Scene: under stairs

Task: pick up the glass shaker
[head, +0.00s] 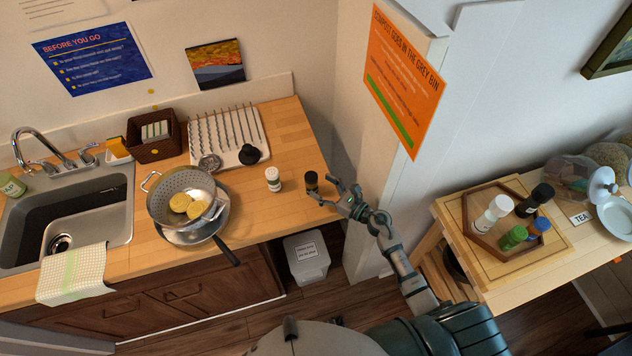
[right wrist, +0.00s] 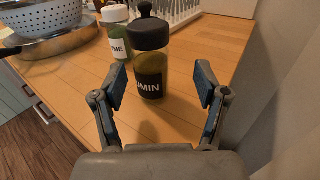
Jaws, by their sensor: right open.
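A glass shaker (head: 311,182) with a black lid and dark contents stands upright near the right end of the wooden counter. In the right wrist view this shaker (right wrist: 150,62) carries a black label with "MIN" readable. My right gripper (head: 326,191) is open just to its right in the head view. In the right wrist view the open fingers (right wrist: 160,84) point toward the shaker, which stands ahead between them; I cannot tell if either finger touches it. A second shaker (head: 273,180) with a white lid and white label stands to its left. My left gripper is not in view.
A colander (head: 168,207) on a pan stands left on the counter (head: 285,125), near a white drying rack (head: 200,128) and the sink. A wall rises close to the right. A wooden tray (head: 463,217) with several shakers sits on the right-hand table.

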